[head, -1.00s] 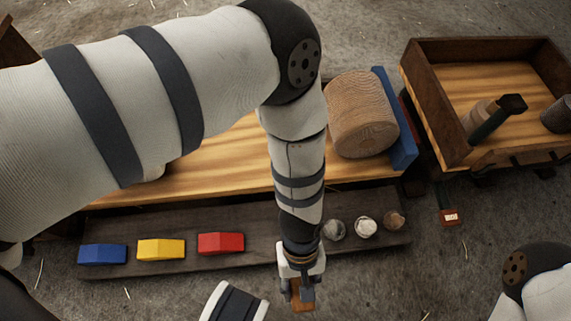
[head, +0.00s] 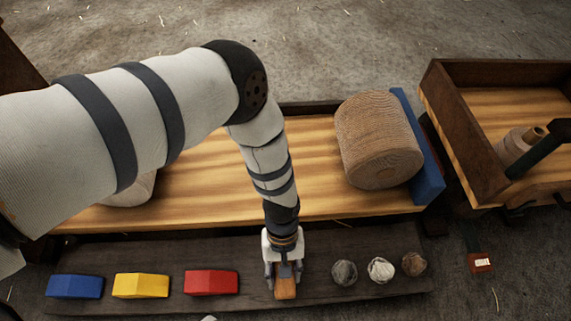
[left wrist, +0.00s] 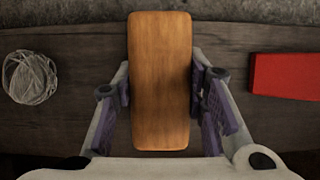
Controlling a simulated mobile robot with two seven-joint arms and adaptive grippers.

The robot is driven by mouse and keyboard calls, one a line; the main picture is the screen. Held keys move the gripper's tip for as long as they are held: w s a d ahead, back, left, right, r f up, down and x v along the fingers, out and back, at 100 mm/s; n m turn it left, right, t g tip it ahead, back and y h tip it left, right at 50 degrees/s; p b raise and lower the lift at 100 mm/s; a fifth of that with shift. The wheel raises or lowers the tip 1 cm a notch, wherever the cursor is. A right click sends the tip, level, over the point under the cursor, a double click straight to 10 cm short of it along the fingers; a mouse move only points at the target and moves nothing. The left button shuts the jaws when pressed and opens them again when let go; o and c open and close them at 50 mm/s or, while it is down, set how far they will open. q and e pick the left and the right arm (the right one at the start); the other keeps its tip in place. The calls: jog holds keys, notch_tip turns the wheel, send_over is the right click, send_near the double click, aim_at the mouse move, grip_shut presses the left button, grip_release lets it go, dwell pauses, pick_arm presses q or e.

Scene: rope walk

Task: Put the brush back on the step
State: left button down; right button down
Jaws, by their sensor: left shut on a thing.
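The brush shows as a wooden block (head: 286,290), brown and rounded at the corners. My left gripper (head: 284,272) is shut on it, with a finger on each long side. In the left wrist view the brush (left wrist: 160,80) lies between the purple finger pads. The step (head: 140,252) is a long dark plank in front of the bench. The brush is over the step, between the red block (head: 211,282) and a grey ball of twine (head: 344,272). I cannot tell whether it touches the wood.
A yellow block (head: 140,285) and a blue block (head: 75,286) sit left on the step. A white ball (head: 380,270) and a brown ball (head: 414,264) sit right. The bench (head: 220,190) behind holds a big rope coil (head: 378,140). A wooden cart (head: 465,150) stands right.

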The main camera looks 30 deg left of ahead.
pick_arm(q)
jog(key=shift+s+f+b, duration=0.15)
jog(key=shift+f+b, duration=0.3)
jog(key=shift+f, duration=1)
jog(key=c, duration=1)
grip_release()
pick_arm(e)
jog(key=shift+a+f, duration=0.1)
jog(key=shift+f, duration=0.45)
pick_arm(q)
jog(key=shift+r, duration=0.1)
jog(key=p+v, duration=0.4)
jog(key=v, duration=0.7)
jog(key=shift+r, duration=0.1)
jog(key=shift+a+r+p, duration=0.1)
jog(key=shift+r+p, duration=0.2)
jog(key=shift+r, duration=0.15)
pick_arm(e)
jog(key=shift+w+r, duration=0.2)
jog(key=shift+r, duration=0.65)
jog(key=shift+w+r, duration=0.15)
jog(key=shift+r, duration=0.65)
pick_arm(q)
jog(key=shift+r, duration=0.1)
pick_arm(e)
jog(key=shift+r+t, duration=0.1)
jog(key=shift+t, duration=0.2)
